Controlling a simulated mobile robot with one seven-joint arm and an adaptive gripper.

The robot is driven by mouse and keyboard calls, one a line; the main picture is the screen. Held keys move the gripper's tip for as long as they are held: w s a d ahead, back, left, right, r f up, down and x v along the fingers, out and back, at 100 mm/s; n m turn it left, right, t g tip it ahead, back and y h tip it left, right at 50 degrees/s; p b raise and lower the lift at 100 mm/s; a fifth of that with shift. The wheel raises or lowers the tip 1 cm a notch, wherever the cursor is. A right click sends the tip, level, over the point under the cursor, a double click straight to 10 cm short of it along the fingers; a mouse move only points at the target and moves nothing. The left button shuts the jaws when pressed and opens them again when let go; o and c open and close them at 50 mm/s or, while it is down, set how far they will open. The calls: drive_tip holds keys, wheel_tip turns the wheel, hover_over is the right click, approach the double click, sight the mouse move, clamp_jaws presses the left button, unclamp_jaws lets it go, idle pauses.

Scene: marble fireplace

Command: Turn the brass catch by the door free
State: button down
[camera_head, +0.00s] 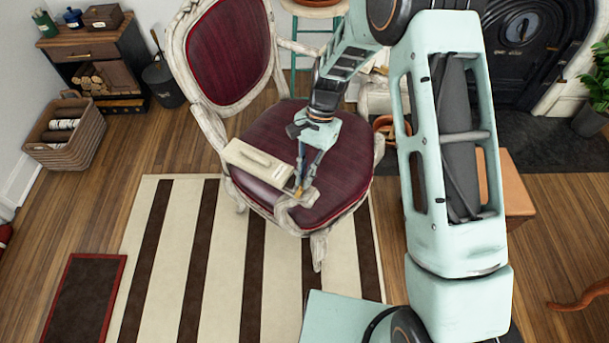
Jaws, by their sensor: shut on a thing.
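A long cream box (243,158) with a raised handle-like bar on its upper face lies at a slant on the dark red chair seat (325,150). At its right end, by the chair's front arm, is a small brass-coloured piece (298,193) that looks like the catch. My gripper (301,185) points down from above the seat, its narrow fingers closed on this brass piece. The fingers hide part of it, so its exact angle cannot be told. I cannot clearly make out the door's edge at this size.
The carved white chair frame (210,118) curves close around my gripper, its arm end (292,213) just below. A striped rug (225,270) lies in front. A wicker basket (75,145) and wooden cabinet (95,55) stand left. The black fireplace (530,50) is at back right.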

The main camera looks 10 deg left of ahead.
drive_tip(key=c, duration=2.1)
unclamp_jaws()
drive_tip(key=shift+r, duration=0.1)
drive_tip(key=v, duration=1.1)
drive_tip(key=shift+w+r, duration=0.15)
drive_tip(key=shift+r, duration=0.25)
